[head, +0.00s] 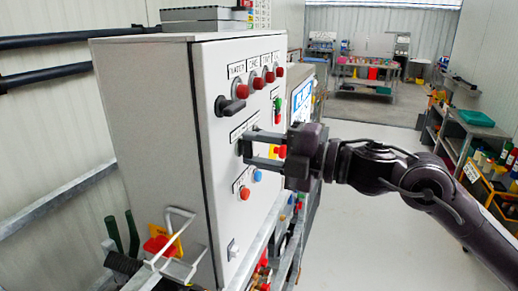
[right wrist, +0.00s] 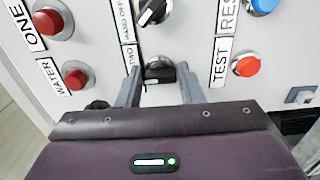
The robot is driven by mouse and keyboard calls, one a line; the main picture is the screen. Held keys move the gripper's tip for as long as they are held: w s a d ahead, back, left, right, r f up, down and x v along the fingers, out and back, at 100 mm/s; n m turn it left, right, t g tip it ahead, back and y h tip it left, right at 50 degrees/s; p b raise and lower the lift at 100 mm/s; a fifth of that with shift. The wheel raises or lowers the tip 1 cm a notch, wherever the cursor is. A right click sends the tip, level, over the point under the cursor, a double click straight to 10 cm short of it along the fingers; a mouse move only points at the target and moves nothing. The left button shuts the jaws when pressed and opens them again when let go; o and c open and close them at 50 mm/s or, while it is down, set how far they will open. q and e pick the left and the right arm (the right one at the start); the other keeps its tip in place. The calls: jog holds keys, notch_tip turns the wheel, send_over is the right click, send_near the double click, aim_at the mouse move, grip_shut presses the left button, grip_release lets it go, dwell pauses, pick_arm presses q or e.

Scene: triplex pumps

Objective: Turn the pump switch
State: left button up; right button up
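A light grey control cabinet (head: 225,150) stands at the left in the head view, its front panel full of buttons and switches. A black rotary switch (right wrist: 159,72) is between the fingers of my right gripper (right wrist: 158,82) in the right wrist view. Small gaps show on both sides of the knob, so the gripper looks open around it, not clamped. In the head view, my right gripper (head: 246,148) reaches the panel from the right and partly hides this switch. Another black switch (right wrist: 153,12) with a white pointer line sits above it. My left gripper is not in view.
A larger black handle switch (head: 229,106) and several red buttons (head: 242,91) lie higher on the panel. A blue button (right wrist: 264,4) and a red TEST button (right wrist: 246,66) are right of the fingers. Clear floor (head: 345,230) lies right of the cabinet.

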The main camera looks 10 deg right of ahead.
jog(key=o, duration=0.4)
jog(key=b+v, duration=0.5)
jog(key=v, duration=0.2)
jog(key=shift+s+d+b, duration=0.2)
jog(key=shift+d+b, duration=0.1)
jog(key=shift+b, duration=0.05)
